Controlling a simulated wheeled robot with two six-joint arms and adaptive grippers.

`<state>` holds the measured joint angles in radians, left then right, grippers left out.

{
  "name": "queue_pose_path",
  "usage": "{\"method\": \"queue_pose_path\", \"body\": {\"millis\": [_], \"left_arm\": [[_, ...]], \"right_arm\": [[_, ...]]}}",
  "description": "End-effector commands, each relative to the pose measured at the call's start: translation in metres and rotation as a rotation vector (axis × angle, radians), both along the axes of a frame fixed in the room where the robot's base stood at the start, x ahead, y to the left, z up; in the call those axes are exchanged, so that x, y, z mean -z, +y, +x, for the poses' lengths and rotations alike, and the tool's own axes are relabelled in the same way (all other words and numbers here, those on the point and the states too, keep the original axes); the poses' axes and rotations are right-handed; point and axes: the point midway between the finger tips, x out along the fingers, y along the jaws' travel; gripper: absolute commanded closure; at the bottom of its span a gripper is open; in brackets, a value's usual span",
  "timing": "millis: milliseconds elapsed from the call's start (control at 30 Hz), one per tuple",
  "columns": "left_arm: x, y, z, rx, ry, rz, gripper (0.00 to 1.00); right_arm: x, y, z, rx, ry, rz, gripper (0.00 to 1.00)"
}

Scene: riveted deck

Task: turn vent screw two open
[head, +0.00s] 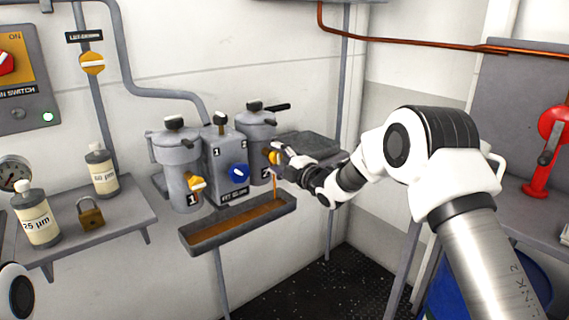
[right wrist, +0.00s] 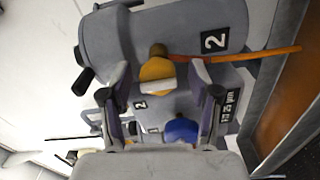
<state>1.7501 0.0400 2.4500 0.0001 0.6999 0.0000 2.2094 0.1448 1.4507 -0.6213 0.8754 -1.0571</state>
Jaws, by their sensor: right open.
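Vent screw two (head: 271,156) is a yellow knob on the front of filter canister 2 (head: 257,127). In the right wrist view the knob (right wrist: 157,72) has a pale bar across it, lying roughly crosswise between the fingers. My right gripper (head: 281,161) is at the knob, with its open fingers (right wrist: 160,82) on either side and visible gaps. An orange-brown stream (right wrist: 265,54) runs from by the screw, falling into the drip tray (head: 196,246) in the head view. My left gripper is not in view.
Canister 1 (head: 178,160) has its own yellow vent screw (head: 197,184). A block with a blue knob (head: 238,173) stands between the canisters. A red lever (head: 541,165) is at right.

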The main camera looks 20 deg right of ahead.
Motion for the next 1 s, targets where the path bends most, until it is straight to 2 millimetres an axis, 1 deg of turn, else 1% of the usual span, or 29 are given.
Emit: {"method": "queue_pose_path", "body": {"millis": [67,167,300,400,500,633,1000], "left_arm": [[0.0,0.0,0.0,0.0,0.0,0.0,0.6],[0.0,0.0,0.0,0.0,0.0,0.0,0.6],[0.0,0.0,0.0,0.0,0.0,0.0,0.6],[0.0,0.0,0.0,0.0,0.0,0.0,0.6],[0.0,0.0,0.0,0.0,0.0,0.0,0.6],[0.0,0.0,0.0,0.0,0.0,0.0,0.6],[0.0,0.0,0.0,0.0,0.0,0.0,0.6]], "right_arm": [[-0.001,-0.005,-0.01,0.002,0.0,0.003,0.38],[-0.001,-0.012,-0.031,0.002,0.002,0.004,0.38],[-0.001,-0.025,-0.066,0.002,0.002,0.006,0.38],[-0.001,-0.032,-0.087,0.002,0.001,0.005,0.38],[0.0,-0.037,-0.102,0.001,0.001,0.002,0.38],[0.0,-0.039,-0.109,0.0,0.001,0.0,0.38],[0.0,-0.039,-0.109,-0.001,0.001,0.0,0.38]]}}
